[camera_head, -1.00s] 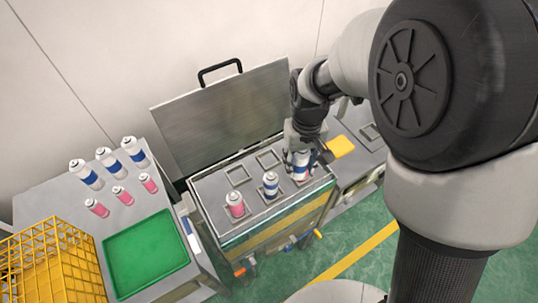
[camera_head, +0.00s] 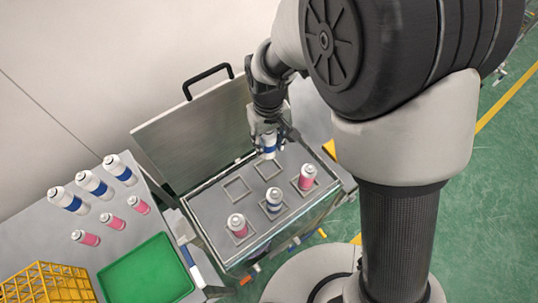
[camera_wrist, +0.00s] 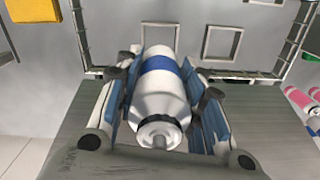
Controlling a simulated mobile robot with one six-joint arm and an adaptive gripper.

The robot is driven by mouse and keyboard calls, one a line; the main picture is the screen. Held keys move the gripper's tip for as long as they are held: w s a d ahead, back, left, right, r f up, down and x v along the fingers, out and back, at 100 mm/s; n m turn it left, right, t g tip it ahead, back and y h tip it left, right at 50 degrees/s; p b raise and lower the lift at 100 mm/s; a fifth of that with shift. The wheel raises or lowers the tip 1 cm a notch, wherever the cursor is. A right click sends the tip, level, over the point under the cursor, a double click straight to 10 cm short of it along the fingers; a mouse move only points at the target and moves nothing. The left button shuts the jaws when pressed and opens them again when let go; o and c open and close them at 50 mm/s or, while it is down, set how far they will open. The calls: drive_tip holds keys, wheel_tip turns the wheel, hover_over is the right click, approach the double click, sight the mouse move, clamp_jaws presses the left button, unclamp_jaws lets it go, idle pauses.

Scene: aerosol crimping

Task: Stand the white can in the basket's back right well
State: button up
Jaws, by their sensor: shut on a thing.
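The white can with a blue band (camera_head: 268,151) is held by my gripper (camera_head: 268,138), which is shut on it. I cannot tell how high the can is above the basket.
A pink can (camera_head: 239,226), a white-blue can (camera_head: 274,199) and another pink can (camera_head: 306,178) stand in the front wells. The raised lid (camera_head: 195,130) stands behind the basket. A side table holds several cans, a green tray (camera_head: 148,272) and a yellow crate (camera_head: 45,285).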

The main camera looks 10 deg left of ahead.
wheel_tip(320, 180, down, 11)
drive_tip(key=shift+w+b, duration=0.1)
drive_tip(key=shift+b, duration=0.8)
drive_tip(key=shift+f, duration=0.15)
drive_tip(key=o, duration=1.1)
